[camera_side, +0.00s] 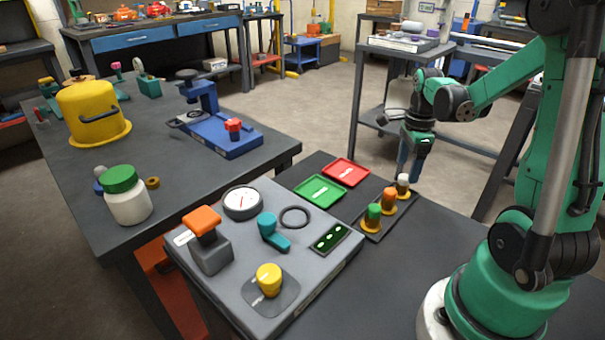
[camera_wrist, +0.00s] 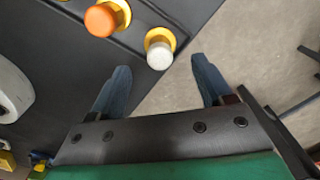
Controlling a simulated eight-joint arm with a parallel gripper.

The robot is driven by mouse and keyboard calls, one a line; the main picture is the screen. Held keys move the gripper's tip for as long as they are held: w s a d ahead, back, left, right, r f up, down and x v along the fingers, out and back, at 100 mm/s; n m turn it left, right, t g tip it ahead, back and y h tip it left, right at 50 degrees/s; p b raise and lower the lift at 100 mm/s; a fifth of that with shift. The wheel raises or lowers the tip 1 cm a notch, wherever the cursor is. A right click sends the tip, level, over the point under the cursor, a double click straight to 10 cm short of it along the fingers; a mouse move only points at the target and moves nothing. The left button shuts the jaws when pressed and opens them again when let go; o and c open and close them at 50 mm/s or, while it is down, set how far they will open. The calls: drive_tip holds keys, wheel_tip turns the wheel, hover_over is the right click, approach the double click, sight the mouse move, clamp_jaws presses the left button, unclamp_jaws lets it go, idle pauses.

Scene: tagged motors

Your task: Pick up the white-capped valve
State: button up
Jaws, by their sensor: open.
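The white-capped valve (camera_side: 403,185) stands upright at the far end of a row of three valves on a dark plate. In the wrist view its white cap (camera_wrist: 159,55) sits in a yellow ring, ahead of the gap between my fingers. My gripper (camera_side: 409,172) hangs just above and behind it in the side view. In the wrist view my gripper (camera_wrist: 163,88) is open and empty, its two blue-grey fingers apart. The valve is not between the fingers.
The orange-capped valve (camera_side: 389,200) and green-capped valve (camera_side: 373,217) stand beside it in the row. A red tray (camera_side: 345,172) and a green tray (camera_side: 320,190) lie to the left. A grey panel (camera_side: 225,290) with knobs is nearer. The bench edge lies close by, with floor beyond.

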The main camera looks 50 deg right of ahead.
sight(405, 176)
drive_tip(key=shift+f, duration=1.85)
clamp_jaws()
